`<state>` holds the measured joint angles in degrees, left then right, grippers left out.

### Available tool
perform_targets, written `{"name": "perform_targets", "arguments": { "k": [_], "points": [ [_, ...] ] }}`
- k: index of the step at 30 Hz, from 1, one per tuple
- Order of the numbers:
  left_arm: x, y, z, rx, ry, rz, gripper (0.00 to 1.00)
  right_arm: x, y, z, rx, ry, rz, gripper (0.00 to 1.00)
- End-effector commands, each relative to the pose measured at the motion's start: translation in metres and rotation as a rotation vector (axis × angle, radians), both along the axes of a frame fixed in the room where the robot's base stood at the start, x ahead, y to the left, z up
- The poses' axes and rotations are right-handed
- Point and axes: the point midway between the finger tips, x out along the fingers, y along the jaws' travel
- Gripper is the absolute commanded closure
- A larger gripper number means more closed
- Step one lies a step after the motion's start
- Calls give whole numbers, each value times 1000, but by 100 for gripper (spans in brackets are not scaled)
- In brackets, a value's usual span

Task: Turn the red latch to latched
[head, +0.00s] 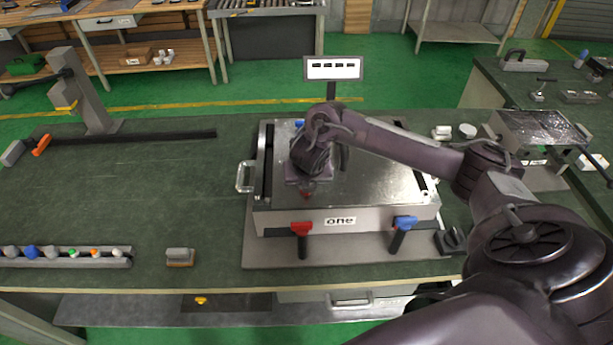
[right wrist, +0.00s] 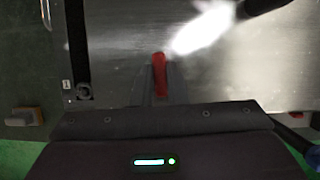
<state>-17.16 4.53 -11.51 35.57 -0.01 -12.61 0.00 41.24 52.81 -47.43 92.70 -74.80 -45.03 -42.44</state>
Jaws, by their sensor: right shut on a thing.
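A red-topped latch (head: 301,228) with a dark stem hanging down is at the front edge of the metal box (head: 375,175) marked "one". My right gripper (head: 307,194) is over the left-middle of the box's top, pointing down. It is shut on a red piece, seen as a narrow red bar (right wrist: 160,76) between its fingers in the right wrist view. Only a small dark red bit of that piece shows in the head view. I cannot tell whether it is part of the red-topped latch. My left gripper is not in view.
A blue-topped latch (head: 404,222) is at the box's right front. A side handle (head: 245,176) sticks out left. A grey-brown block (head: 180,257) and a rack of coloured knobs (head: 60,262) are at left. The left middle of the green bench (head: 130,190) is clear.

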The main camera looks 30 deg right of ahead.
Motion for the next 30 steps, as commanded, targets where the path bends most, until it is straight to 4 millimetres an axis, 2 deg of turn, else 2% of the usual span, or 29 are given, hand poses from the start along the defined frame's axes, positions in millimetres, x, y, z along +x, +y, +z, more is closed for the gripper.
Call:
{"name": "perform_targets", "arguments": {
  "k": [6,21,22,26,27,30],
  "points": [
    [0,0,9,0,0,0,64,1,1,2,0,-1,-60,100],
    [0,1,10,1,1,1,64,1,0,0,0,-1,-78,100],
    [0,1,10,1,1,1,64,1,0,0,0,-1,-78,86],
    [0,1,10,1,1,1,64,1,0,0,0,-1,-78,69],
    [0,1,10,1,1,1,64,1,0,0,0,0,-77,65],
    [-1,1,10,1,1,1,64,0,0,0,0,0,-77,65]
  ]
}}
